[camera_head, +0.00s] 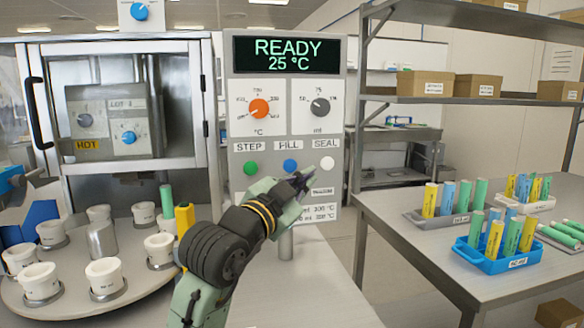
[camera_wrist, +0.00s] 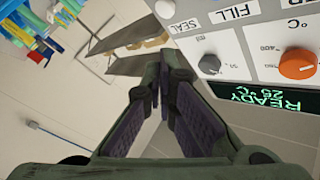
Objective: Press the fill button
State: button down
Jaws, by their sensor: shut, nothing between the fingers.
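The fill button is the blue round button (camera_head: 290,167) under the label FILL, in the middle of the panel's button row. A green button (camera_head: 251,168) under STEP is to its left and a white button (camera_head: 327,163) under SEAL to its right. My gripper (camera_head: 306,177) is in front of the panel, just below and right of the blue button, its fingers pointing up and right. Its fingers are closed together with nothing between them. In the wrist view the closed fingers (camera_wrist: 165,60) point toward the panel's side edge, and the FILL label (camera_wrist: 240,12) shows at the top.
The control panel's display (camera_head: 288,54) reads READY, 25 °C, above an orange knob (camera_head: 259,108) and a dark knob (camera_head: 320,106). A round turntable (camera_head: 130,292) with several white cups stands at left. A side table (camera_head: 420,235) with tube trays stands at right.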

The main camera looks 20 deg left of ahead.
aim_at(290, 166)
jog(key=shift+w+a, duration=0.1)
jog(key=shift+a, duration=0.05)
jog(key=w+a+p, duration=0.1)
jog(key=w+a, duration=0.3)
jog(key=w, duration=0.3)
jog(key=shift+a, duration=0.35)
jog(key=shift+w, duration=0.1)
dwell(1.4)
jog(key=shift+w+a, duration=0.25)
